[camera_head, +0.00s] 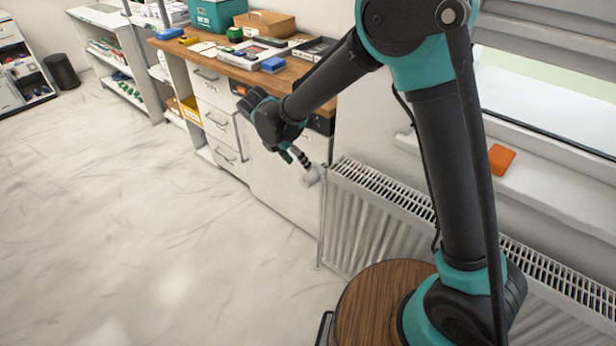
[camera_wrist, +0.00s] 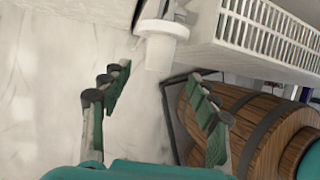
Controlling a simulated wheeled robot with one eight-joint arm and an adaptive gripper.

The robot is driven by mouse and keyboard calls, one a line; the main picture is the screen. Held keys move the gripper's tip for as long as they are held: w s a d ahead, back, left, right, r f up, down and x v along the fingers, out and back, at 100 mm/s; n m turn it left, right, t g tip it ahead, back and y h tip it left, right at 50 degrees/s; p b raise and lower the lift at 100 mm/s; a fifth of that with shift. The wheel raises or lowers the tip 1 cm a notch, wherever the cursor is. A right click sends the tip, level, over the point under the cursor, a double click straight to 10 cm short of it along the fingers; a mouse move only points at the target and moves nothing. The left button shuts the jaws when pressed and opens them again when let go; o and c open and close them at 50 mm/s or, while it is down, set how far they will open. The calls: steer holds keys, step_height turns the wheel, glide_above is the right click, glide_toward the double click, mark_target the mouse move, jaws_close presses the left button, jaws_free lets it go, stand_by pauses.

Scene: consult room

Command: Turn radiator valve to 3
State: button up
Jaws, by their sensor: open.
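In the wrist view the valve (camera_wrist: 160,45) shows as a white cylinder with a wider collar, beside the radiator's slatted top (camera_wrist: 270,35). My gripper (camera_head: 300,158) is close to the valve in the head view. In the wrist view my gripper (camera_wrist: 160,88) is open and empty, its green-padded fingers spread wide. The valve lies ahead of the gap between them, apart from both fingers. No number marks on the valve can be read.
A wooden-topped cabinet (camera_head: 225,70) with drawers and several boxes stands left of the radiator. An orange object (camera_head: 501,159) lies on the windowsill (camera_head: 540,185) above the radiator. The pale floor (camera_head: 130,220) at left is clear.

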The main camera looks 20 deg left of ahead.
mark_target(310, 178)
steer(key=x, duration=0.9)
steer(key=shift+c, duration=0.3)
steer(key=c, duration=1.1)
steer(key=shift+r, duration=0.1)
steer(key=y, duration=0.1)
steer(key=t+y, duration=0.1)
steer(key=y, duration=0.1)
steer(key=shift+s+d+m, duration=0.1)
steer(key=shift+d+m, duration=0.2)
steer(key=shift+s+d+m+t+y, duration=0.15)
steer(key=shift+m+t+y, duration=0.25)
steer(key=shift+t+y, duration=1)
steer(key=shift+g+y, duration=0.4)
steer(key=shift+y, duration=0.1)
steer(key=o, duration=1.2)
steer(key=shift+c, duration=0.2)
